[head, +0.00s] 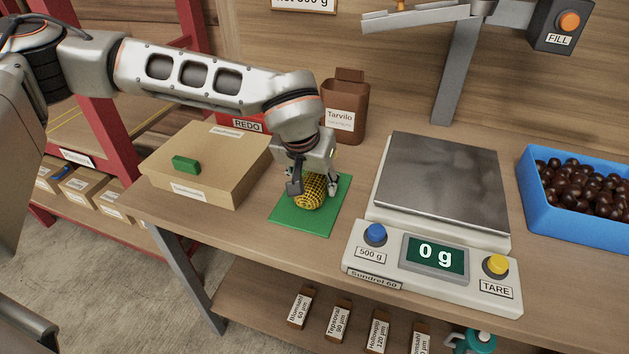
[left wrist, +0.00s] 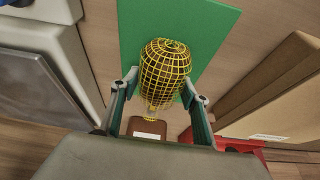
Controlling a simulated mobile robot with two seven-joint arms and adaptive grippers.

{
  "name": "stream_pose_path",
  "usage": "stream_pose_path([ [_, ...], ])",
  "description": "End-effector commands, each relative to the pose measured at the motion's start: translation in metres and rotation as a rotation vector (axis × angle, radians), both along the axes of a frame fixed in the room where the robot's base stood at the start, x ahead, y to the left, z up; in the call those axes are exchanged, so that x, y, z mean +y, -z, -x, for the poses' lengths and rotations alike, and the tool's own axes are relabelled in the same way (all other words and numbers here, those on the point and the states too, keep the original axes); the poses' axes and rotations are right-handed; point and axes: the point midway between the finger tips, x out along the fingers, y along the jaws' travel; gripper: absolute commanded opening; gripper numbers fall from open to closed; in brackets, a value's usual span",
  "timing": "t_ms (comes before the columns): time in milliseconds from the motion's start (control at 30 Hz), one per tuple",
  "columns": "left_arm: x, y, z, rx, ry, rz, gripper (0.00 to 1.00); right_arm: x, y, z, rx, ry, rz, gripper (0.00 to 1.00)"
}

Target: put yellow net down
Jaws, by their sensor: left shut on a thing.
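The yellow net (head: 311,196) is a rounded mesh bag over the green mat (head: 288,215) on the bench. My left gripper (head: 313,186) points down and is shut on the net, with one finger on each side. In the left wrist view the net (left wrist: 166,66) sits between the fingers (left wrist: 160,80) with the green mat (left wrist: 215,25) behind it. A narrow tail of the net trails towards the palm. I cannot tell whether the net touches the mat. My right gripper is not in view.
A cardboard box (head: 225,160) with a green block (head: 186,165) on it stands left of the mat. A brown Tarvilo bag (head: 346,110) and a red REDO bin (head: 240,122) are behind. A scale (head: 480,285) reading 0 g and a blue crate (head: 565,225) of chestnuts stand right.

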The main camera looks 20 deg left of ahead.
Motion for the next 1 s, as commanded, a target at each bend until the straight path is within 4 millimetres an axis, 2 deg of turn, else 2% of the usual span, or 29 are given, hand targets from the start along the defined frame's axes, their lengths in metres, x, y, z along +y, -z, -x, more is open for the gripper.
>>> stream_pose_path([
  [233, 0.0, 0.001, 0.0, -0.002, 0.0, 0.0, 0.14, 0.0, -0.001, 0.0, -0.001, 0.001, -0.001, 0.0],
  [267, 0.0, 0.002, 0.0, -0.001, 0.0, 0.0, 0.5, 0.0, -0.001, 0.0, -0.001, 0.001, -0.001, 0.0],
  [300, 0.0, 0.001, 0.0, -0.001, 0.0, 0.0, 0.61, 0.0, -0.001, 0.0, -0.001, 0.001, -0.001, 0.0],
  [733, 0.0, -0.003, 0.0, -0.002, 0.0, 0.0, 0.62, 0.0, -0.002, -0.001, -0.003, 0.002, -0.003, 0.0],
  [867, 0.0, -0.021, 0.006, -0.006, 0.0, 0.0, 0.62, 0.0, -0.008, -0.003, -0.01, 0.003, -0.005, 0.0],
  [1000, 0.001, -0.048, 0.016, -0.008, -0.001, 0.002, 0.62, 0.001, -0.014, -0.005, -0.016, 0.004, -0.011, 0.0],
])
